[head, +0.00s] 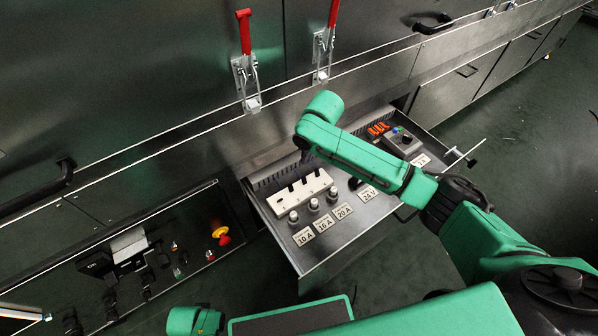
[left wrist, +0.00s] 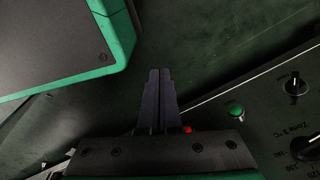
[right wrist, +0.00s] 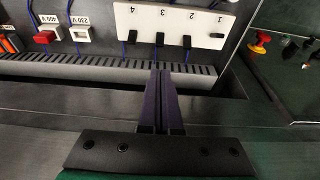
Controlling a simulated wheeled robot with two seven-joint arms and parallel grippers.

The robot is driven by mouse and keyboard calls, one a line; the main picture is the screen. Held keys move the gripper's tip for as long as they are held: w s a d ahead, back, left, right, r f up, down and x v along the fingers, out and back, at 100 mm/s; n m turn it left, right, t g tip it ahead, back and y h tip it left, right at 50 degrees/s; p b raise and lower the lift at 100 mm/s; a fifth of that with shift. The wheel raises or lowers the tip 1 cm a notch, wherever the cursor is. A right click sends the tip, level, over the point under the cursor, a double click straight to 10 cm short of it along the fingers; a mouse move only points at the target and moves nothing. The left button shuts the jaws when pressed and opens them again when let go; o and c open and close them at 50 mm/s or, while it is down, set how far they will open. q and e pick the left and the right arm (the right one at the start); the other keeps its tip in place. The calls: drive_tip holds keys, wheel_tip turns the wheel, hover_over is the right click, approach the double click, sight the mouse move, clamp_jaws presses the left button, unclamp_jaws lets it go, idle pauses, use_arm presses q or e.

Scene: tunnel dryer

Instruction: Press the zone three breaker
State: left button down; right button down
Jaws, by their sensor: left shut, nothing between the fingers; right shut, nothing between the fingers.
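The white breaker block (head: 300,193) sits in the open drawer with a row of black levers. In the right wrist view the block (right wrist: 175,22) is numbered 4, 3, 2, 1 from left to right. The zone three breaker lever (right wrist: 160,39) stands up like 2 and 4; lever 1 (right wrist: 216,35) looks shorter and flatter. My right gripper (right wrist: 160,71) is shut and empty, its tips in line with lever 3 and a little short of it. In the head view its fingers are mostly hidden by the arm. My left gripper (left wrist: 160,72) is shut and empty, away from the drawer.
A control panel (head: 150,255) with a red-yellow button is at left.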

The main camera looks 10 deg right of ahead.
sight(303, 178)
use_arm(q)
drive_tip(key=shift+w+r, duration=0.15)
drive_tip(key=shift+w, duration=0.2)
use_arm(e)
drive_tip(key=shift+w+f, duration=0.1)
drive_tip(key=shift+f, duration=0.15)
